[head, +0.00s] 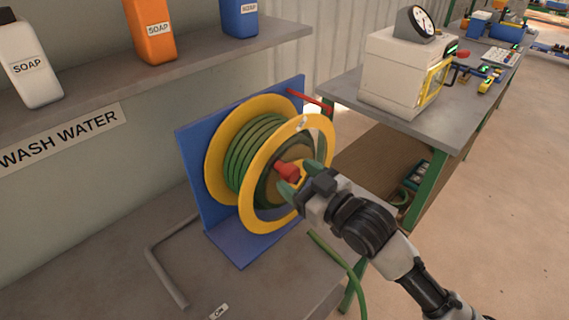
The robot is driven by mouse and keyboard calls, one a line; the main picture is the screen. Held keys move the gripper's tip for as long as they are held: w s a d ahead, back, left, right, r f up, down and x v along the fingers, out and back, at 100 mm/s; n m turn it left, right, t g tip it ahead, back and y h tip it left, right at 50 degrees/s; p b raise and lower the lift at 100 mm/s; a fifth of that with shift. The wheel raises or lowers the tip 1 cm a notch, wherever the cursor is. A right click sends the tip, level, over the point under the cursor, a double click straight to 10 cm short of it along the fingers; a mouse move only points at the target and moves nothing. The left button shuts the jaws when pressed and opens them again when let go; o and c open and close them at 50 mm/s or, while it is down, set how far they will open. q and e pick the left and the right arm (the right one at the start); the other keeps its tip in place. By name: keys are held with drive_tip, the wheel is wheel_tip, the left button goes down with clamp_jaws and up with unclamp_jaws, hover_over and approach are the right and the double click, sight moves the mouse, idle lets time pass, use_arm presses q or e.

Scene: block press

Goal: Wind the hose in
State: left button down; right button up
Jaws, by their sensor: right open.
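A hose reel with yellow rims (247,211) stands on the grey bench in the head view, mounted on a blue bracket (194,172). Green hose (254,150) is wound in several turns on its drum. A loose length of green hose (343,262) hangs down past the bench's right edge. A red crank knob (288,171) sticks out at the reel's front. My right gripper (299,178) is open, with its green-tipped fingers close by the red knob; I cannot tell whether they touch it. My left gripper is not in view.
A shelf (190,62) with soap bottles, one of them orange (152,34), runs above the bench. A bent grey bar (163,275) lies left of the reel. A second table (375,117) with a cream machine (396,72) stands behind right. Open floor lies right.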

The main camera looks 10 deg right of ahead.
sight(295, 142)
drive_tip(key=x, duration=0.3)
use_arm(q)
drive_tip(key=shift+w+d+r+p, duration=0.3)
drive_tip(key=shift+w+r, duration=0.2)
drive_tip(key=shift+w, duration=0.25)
use_arm(e)
drive_tip(key=shift+w+a, duration=0.35)
drive_tip(key=shift+w, duration=0.2)
drive_tip(key=shift+c, duration=0.5)
